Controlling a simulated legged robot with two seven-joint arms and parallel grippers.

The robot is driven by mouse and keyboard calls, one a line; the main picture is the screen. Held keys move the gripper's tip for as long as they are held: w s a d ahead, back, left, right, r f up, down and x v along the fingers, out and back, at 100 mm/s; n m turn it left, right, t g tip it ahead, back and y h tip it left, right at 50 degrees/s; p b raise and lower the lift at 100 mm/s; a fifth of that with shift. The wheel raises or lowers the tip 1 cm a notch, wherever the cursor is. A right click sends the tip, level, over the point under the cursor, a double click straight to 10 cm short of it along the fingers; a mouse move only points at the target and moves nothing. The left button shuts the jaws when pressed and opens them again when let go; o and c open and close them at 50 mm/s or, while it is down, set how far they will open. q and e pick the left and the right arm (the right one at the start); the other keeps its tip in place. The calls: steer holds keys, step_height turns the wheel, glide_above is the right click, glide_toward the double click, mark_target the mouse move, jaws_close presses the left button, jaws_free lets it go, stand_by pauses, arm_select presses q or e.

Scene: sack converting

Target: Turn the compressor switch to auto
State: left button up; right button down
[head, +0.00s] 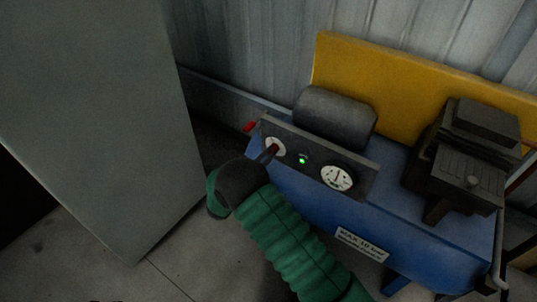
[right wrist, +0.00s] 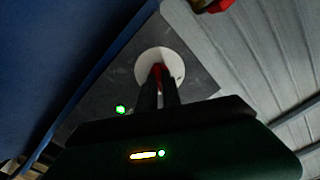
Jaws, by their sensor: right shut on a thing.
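The compressor (head: 300,200) is a blue machine with a dark control panel on its front. A red switch (right wrist: 158,72) sits on a round white dial (head: 280,144) at the panel's left end. My right gripper (head: 271,152) reaches the dial from the front, shut on the red switch. In the right wrist view both dark fingers (right wrist: 157,88) close around the switch, hiding most of it and any marks behind it. A green lamp (head: 302,160) glows on the panel beside the dial. My left gripper is not in view.
A pressure gauge (head: 337,178) is at the panel's right end. A red part (head: 250,126) sticks out behind the panel's left end. A large grey cabinet (head: 95,110) stands on the left, with bare floor (head: 170,258) in front.

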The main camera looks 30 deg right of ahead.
steer(key=shift+a+f, duration=0.1)
steer(key=shift+f, duration=0.05)
steer(key=c, duration=1.5)
jaws_free()
steer(key=p+v, duration=0.2)
steer(key=v, duration=1.5)
steer(key=shift+w+p, duration=0.1)
steer(key=shift+p, duration=0.25)
